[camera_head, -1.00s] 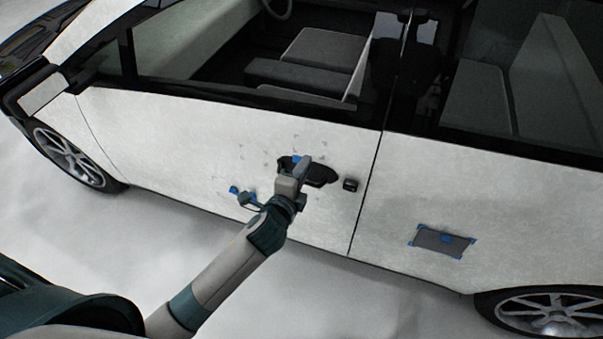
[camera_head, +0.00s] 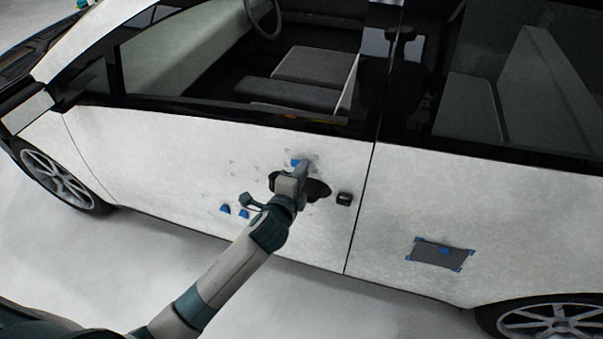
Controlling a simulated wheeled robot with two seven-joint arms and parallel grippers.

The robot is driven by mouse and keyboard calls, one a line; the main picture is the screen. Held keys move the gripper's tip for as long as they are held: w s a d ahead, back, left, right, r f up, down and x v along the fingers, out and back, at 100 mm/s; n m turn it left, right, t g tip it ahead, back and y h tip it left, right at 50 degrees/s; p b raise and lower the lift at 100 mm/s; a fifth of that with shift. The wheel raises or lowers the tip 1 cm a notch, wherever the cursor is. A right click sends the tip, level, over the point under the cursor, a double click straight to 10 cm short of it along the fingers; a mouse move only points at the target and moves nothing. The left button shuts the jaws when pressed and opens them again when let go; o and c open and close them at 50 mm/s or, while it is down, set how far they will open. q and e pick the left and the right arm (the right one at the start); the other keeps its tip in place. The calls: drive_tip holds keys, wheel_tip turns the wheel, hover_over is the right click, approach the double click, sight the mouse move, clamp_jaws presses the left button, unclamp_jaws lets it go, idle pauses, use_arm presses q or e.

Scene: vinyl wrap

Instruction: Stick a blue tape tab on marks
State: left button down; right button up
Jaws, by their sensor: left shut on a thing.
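My left gripper (camera_head: 300,170) is shut on a small blue tape tab (camera_head: 296,162), which shows at its upper left side. It is in front of the white car door (camera_head: 150,160), by a dark patch (camera_head: 319,190) that it partly covers. I cannot tell whether the tab touches the door. Faint grey marks (camera_head: 288,147) show on the door around the gripper. Two other blue tabs, one on the left (camera_head: 225,209) and one on the right (camera_head: 244,214), show low on the door. My right gripper is not in view.
A black door handle (camera_head: 344,198) is right of the gripper. A grey rectangle (camera_head: 440,255) with blue pieces at its edges is on the rear door (camera_head: 480,200). The car's front wheel (camera_head: 60,180) is at left. Pale floor (camera_head: 120,260) is open in front.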

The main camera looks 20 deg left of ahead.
use_arm(q)
drive_tip(key=shift+x, duration=0.8)
idle(0.9)
idle(1.9)
drive_tip(key=c, duration=1.5)
unclamp_jaws()
drive_tip(key=shift+c, duration=0.2)
drive_tip(key=b+v, duration=0.3)
drive_tip(key=v, duration=1.4)
drive_tip(key=shift+s+b, duration=0.2)
drive_tip(key=shift+b, duration=0.1)
